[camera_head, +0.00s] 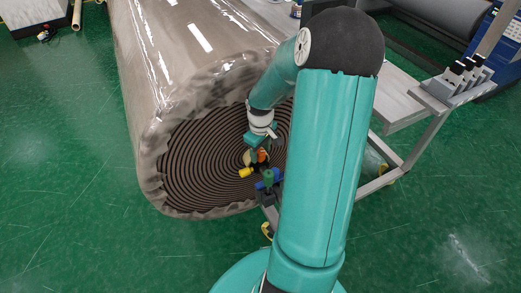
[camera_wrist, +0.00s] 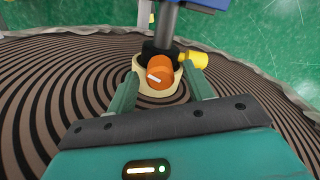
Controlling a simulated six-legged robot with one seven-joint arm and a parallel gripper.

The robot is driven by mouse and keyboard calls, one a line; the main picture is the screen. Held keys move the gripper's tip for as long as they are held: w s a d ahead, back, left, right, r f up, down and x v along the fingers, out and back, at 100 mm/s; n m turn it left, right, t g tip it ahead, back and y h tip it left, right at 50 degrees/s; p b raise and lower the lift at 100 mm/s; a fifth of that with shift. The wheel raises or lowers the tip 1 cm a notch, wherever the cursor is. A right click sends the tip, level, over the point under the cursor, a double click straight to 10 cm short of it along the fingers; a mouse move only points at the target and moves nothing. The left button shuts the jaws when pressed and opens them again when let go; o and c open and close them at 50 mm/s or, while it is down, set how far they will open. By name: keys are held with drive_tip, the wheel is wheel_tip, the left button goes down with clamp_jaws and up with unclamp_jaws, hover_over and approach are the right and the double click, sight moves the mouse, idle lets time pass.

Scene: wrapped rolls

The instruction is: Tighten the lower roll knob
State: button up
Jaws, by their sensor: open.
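An orange knob with a white mark (camera_wrist: 159,70) sits at the core of the wrapped roll's spiral end in the wrist view. It also shows small in the head view (camera_head: 262,156). My gripper (camera_wrist: 160,80) is open, with one finger on each side of the orange knob; I cannot tell whether either finger touches it. In the head view my gripper (camera_head: 257,152) is at the roll's core. A yellow knob (camera_wrist: 194,60) sticks out to the right of the orange one, beside a dark collar on a grey shaft (camera_wrist: 166,25).
The big plastic-wrapped roll (camera_head: 170,60) fills the left middle, its spiral end (camera_head: 190,165) facing me. A grey metal frame (camera_head: 405,110) with black-topped fittings (camera_head: 458,75) stands to the right. Green floor (camera_head: 70,200) is clear at left.

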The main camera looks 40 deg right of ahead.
drive_tip(key=shift+c, duration=0.4)
drive_tip(key=c, duration=0.9)
drive_tip(key=m, duration=0.3)
drive_tip(key=shift+m, duration=2.3)
drive_tip(key=o, duration=1)
